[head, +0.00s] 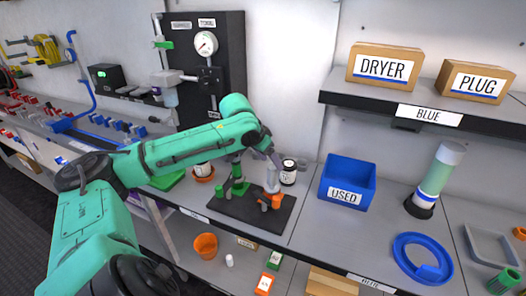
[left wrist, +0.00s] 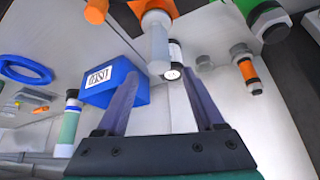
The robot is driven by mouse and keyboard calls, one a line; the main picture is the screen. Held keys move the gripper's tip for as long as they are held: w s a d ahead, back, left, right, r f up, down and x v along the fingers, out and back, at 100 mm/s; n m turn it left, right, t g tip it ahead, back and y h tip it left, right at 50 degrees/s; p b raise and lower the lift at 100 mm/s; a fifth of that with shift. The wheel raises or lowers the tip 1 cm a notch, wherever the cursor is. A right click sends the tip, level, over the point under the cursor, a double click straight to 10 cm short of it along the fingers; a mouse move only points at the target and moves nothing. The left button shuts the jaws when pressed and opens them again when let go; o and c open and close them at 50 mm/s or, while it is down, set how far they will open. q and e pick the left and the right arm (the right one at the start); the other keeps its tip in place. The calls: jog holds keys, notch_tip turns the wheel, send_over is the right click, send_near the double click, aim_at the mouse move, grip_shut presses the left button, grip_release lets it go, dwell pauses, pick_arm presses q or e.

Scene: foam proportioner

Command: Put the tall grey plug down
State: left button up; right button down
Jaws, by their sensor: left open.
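The tall grey plug (head: 272,180) is a pale grey cylinder. It stands upright at an orange fitting (head: 277,201) on the dark board (head: 226,208) in the head view. In the left wrist view, which looks upside down, the plug (left wrist: 159,45) joins the orange fitting (left wrist: 155,8). My left gripper (head: 273,164) is just above the plug. Its two fingers (left wrist: 160,82) are open, with the plug's free end between their tips in the picture. I see a gap on both sides of it. My right gripper is not in view.
A black-lidded jar (head: 288,172) stands right behind the plug. A blue USED bin (head: 347,182) is to its right, then a green-grey cylinder (head: 437,175) and a blue ring (head: 422,260). A green fitting (head: 239,187) stands on the board's left. DRYER (head: 384,66) and PLUG (head: 475,82) boxes sit on a shelf.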

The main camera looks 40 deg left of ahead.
pick_arm(q)
jog(key=b+v, duration=0.3)
jog(key=v, duration=0.6)
jog(key=shift+s+r, duration=0.2)
jog(key=shift+d, duration=0.1)
